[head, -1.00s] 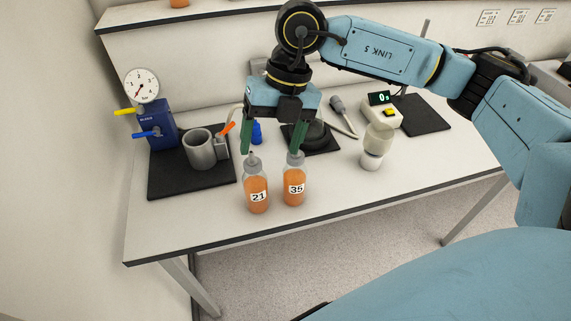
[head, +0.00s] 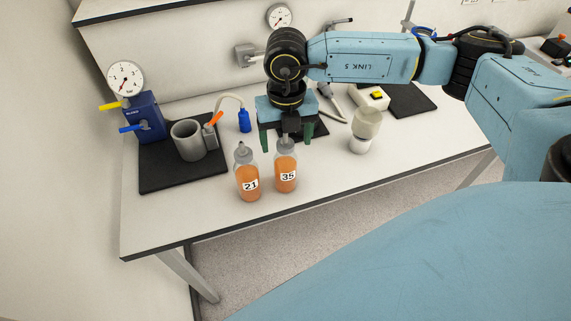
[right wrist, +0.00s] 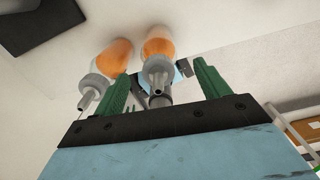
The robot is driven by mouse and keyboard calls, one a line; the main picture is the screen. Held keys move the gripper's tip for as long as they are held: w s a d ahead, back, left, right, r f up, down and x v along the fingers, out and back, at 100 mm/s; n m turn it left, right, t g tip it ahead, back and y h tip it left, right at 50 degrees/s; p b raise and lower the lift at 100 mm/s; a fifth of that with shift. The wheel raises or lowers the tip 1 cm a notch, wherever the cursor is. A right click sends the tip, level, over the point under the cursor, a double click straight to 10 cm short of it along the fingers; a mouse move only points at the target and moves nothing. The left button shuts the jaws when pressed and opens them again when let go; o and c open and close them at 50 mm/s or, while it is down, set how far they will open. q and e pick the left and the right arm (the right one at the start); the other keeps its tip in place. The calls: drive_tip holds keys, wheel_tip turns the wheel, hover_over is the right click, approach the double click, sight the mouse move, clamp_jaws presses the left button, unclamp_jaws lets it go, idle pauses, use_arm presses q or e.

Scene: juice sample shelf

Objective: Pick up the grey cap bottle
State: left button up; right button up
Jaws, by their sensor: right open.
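Two clear bottles of orange juice stand upright side by side near the table's front edge, bottle 21 (head: 248,188) on the left and bottle 35 (head: 286,180) on the right. Both have grey nozzle caps. My right gripper (head: 288,148) is open and points down at bottle 35, its green fingers on either side of that bottle's cap. In the right wrist view bottle 35 (right wrist: 159,44) shows between the fingers, and bottle 21 (right wrist: 107,58) lies outside the left finger. I cannot tell whether a finger touches either bottle. My left gripper is not in view.
Left on the table (head: 165,220) are a blue gauge device (head: 147,118) and a grey cup (head: 187,142) on a black mat (head: 155,182). A blue-capped hose (head: 244,121) stands behind the bottles. A cream-topped container (head: 366,124) stands to their right. The table's front right is clear.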

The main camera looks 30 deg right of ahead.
sight(285, 162)
drive_tip(key=shift+w+f, duration=0.1)
drive_tip(key=shift+f, duration=1.45)
drive_tip(key=shift+c, duration=0.3)
drive_tip(key=c, duration=1.5)
drive_tip(key=shift+r, duration=0.1)
